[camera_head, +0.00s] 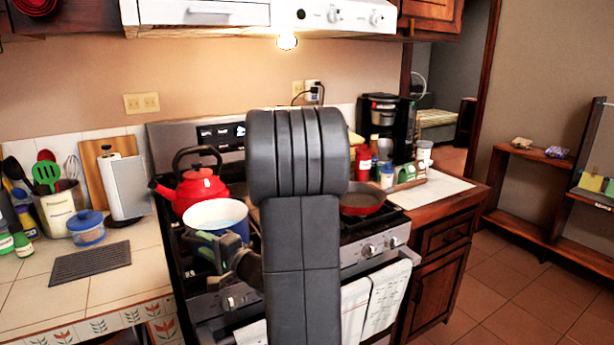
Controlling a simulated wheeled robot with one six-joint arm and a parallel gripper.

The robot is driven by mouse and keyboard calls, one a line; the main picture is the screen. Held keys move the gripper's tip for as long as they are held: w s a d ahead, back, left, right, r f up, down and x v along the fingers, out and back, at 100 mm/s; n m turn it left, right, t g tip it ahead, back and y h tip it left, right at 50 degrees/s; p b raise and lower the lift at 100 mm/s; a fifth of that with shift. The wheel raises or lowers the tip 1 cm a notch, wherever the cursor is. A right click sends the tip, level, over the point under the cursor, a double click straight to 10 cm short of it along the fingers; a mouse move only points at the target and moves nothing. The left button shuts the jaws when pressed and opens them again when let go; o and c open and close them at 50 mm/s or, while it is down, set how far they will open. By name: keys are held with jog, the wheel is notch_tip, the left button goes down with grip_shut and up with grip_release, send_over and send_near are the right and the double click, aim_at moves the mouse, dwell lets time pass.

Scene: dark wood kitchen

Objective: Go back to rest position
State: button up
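My arm (302,225) rises through the middle of the view in front of the stove. The pot stands upright on the front left of the stove (372,248).
A red kettle (198,187) stands behind the pot, and a red pan (362,198) is right of my arm. Utensils, a blue-lidded container (87,228) and a dark mat (91,262) occupy the left counter. A coffee maker (386,122) stands right. Floor (510,300) is clear at the right.

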aim_at(192, 238)
jog(key=p+x, duration=0.1)
jog(key=x, duration=0.5)
jog(key=shift+w+a, duration=0.15)
jog(key=shift+a, duration=0.05)
